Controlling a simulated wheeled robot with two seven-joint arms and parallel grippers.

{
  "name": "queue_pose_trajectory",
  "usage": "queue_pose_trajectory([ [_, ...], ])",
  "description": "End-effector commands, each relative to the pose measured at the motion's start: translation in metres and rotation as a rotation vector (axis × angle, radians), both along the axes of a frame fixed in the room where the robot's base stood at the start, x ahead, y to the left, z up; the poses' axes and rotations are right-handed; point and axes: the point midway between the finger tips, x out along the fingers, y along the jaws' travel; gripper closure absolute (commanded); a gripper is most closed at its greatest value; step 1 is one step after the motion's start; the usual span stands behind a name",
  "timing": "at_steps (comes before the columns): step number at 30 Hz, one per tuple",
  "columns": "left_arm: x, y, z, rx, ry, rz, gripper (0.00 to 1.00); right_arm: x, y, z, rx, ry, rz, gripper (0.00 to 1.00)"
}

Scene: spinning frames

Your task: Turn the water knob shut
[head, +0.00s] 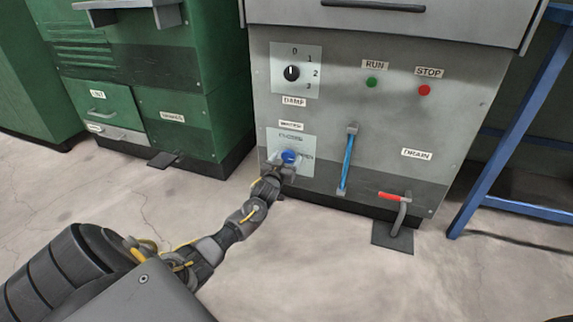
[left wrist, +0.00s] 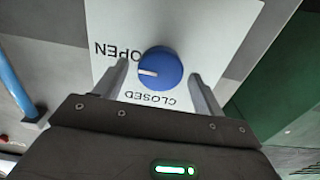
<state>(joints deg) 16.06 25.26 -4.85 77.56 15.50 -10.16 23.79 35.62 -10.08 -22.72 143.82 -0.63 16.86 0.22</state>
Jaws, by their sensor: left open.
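The water knob (head: 289,156) is round and blue, on a white plate (head: 303,141) low on the grey cabinet's front, under a WATER label. In the left wrist view the knob (left wrist: 160,67) shows a white pointer line aimed at the word OPEN; the word CLOSED is a quarter turn away. My left gripper (head: 283,167) is at the knob, partly covering it in the head view. Its fingers are open, one on either side of the knob in the left wrist view, with visible gaps. My right gripper is not in view.
A blue vertical tube (head: 347,161) is right of the knob, and a red-handled drain valve (head: 393,196) sits lower right. A selector dial (head: 291,73) is above. Green RUN (head: 372,82) and red STOP (head: 424,90) buttons are upper right. A green cabinet (head: 190,120) stands at left.

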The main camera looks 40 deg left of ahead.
Motion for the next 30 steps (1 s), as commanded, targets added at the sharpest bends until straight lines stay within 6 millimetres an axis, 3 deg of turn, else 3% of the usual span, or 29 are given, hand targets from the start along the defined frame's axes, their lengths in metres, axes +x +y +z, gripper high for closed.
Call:
queue_pose_trajectory([
  [10, 0.0044, 0.0014, 0.0008, 0.0, 0.0, 0.0, 0.3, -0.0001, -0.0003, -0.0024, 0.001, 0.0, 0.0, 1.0],
  [20, 0.0041, 0.0013, 0.0006, 0.0, 0.0, 0.0, 0.72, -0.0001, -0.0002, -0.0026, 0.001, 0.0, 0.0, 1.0],
  [30, 0.0038, 0.0014, 0.0019, -0.049, -0.014, 0.001, 0.74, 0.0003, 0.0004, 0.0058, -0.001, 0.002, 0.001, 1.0],
])
